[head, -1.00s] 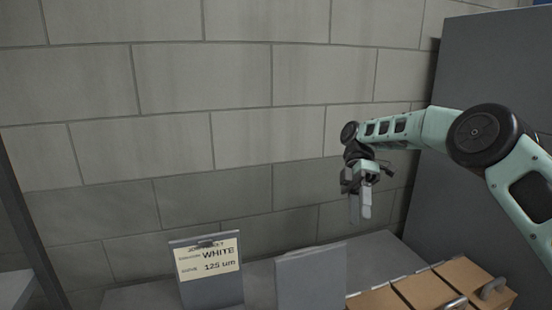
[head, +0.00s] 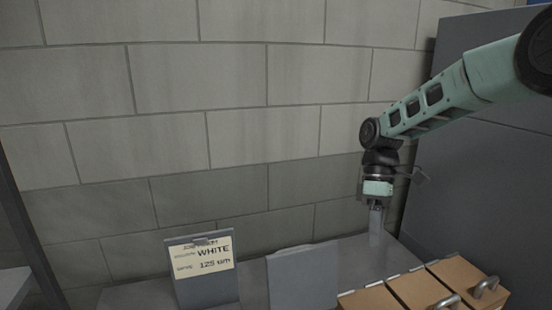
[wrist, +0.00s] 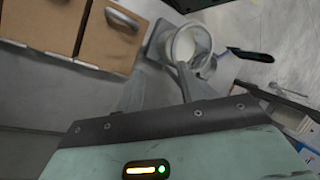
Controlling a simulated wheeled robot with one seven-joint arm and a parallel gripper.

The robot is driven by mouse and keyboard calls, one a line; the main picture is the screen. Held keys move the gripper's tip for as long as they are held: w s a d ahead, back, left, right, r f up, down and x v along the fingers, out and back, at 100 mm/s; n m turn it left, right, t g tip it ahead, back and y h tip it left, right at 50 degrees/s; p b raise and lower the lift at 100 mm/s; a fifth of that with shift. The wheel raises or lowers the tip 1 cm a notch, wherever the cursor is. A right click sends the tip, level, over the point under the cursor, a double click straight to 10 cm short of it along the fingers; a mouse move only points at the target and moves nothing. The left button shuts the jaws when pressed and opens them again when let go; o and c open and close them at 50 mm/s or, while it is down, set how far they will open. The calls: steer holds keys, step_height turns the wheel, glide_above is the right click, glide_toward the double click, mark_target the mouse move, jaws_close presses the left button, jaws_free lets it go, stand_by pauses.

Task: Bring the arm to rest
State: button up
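My arm (head: 440,100) reaches in from the upper right of the head view, with its forearm sloping down to the wrist. My gripper (head: 376,240) hangs below the wrist with its fingers pointing down, close to the grey surface at the back right. In the wrist view two pale, blurred fingers stand apart with nothing seen between them. The gripper looks open and empty. The head view shows the fingers nearly in line, so their gap is hidden there.
A job ticket (head: 205,258) reading WHITE, 125 um stands left of a blank grey panel (head: 300,280). Brown drawer boxes (head: 420,287) with metal handles are below my gripper. A grey cabinet (head: 470,170) is at right.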

steer(key=s+d+f+m+t+h, duration=0.1)
steer(key=s+d+f+m+t, duration=0.1)
steer(key=s+d+m+t, duration=0.9)
steer(key=s+a+f+n+g+b, duration=0.2)
steer(key=s+a+n+g+b, duration=0.1)
steer(key=s+a, duration=0.5)
steer(key=s+a+f+n+g+b, duration=0.2)
steer(key=s+a+n+b, duration=0.2)
steer(key=s+a, duration=0.5)
steer(key=shift+s+a+f+g+y+b, duration=0.15)
steer(key=shift+a+f+g+y+b, duration=0.15)
steer(key=shift+a+f+g, duration=0.15)
stand_by(0.6)
